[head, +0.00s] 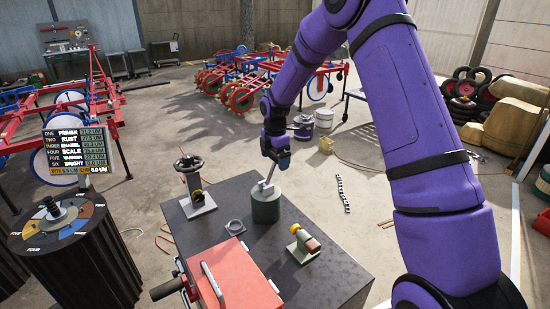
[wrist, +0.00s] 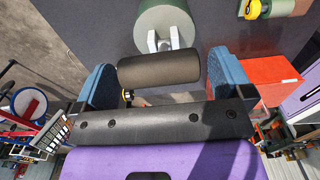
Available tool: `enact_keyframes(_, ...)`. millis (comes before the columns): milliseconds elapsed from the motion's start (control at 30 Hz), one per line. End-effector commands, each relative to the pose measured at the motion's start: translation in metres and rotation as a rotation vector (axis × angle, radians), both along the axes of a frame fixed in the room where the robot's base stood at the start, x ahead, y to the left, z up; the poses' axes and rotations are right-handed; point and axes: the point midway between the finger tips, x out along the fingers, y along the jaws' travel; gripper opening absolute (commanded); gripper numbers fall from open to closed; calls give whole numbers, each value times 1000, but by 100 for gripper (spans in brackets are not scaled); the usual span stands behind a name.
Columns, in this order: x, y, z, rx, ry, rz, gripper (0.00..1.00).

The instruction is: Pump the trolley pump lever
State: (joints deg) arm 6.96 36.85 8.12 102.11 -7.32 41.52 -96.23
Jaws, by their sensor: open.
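The pump is a dark green cylinder (head: 266,207) on the dark trolley top (head: 335,268). A light metal lever (head: 267,182) rises from it toward my gripper (head: 276,160). In the wrist view the lever's black cylindrical handle (wrist: 158,69) lies crosswise between the two blue fingers of my gripper, with gaps at both ends. The pump body (wrist: 166,22) and the lever's pale fork are beyond the handle. My gripper is open and holds nothing. In the head view the handle is hidden by my gripper.
On the trolley, a handwheel stand (head: 194,187) is at left, a grey ring (head: 235,227) nearer, a red box (head: 232,279) in front, and a stand with a red and yellow knob (head: 304,244) at right. A round dark table (head: 75,250) stands left.

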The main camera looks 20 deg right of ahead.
Motion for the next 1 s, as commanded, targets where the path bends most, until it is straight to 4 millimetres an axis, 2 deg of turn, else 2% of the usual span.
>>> enact_keyframes(167, 0, 0, 0, 0, 0, 0, 96)
enact_keyframes(400, 0, 0, 0, 0, 0, 0, 40)
enact_keyframes(467, 0, 0, 0, 0, 0, 0, 30)
enact_keyframes(767, -1, 5, 2, -36, -7, 3, 30)
enact_keyframes(1000, -4, 20, 5, -157, -31, 6, 30)
